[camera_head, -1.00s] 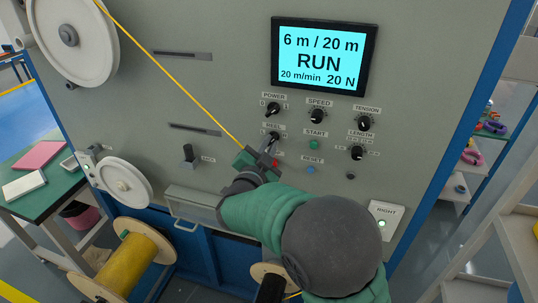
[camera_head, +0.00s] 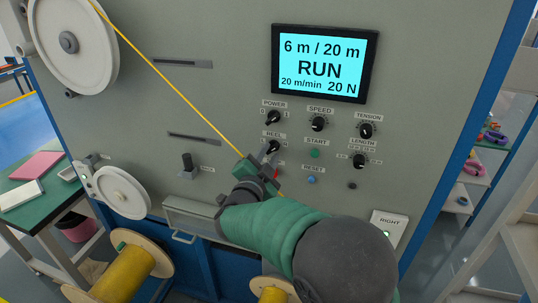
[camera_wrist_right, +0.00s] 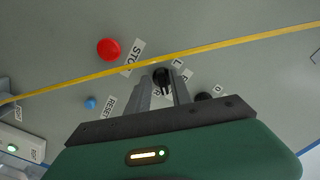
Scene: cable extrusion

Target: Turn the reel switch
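The reel switch (camera_head: 272,146) is a small black knob under the REEL label on the grey machine panel, partly hidden by my right gripper. In the right wrist view the black knob (camera_wrist_right: 161,75) sits at the fingertips. My right gripper (camera_head: 266,152) is at the switch, its two grey fingers apart, one on each side of the knob in the wrist view (camera_wrist_right: 162,82). I cannot tell whether the fingers touch it. My left gripper is not in view.
A taut yellow cable (camera_head: 180,92) runs diagonally past the gripper, close to the fingers. The red stop button (camera_wrist_right: 108,49), blue reset button (camera_head: 311,180) and green start button (camera_head: 314,154) are close by. The screen (camera_head: 320,64) reads RUN, 6 m / 20 m.

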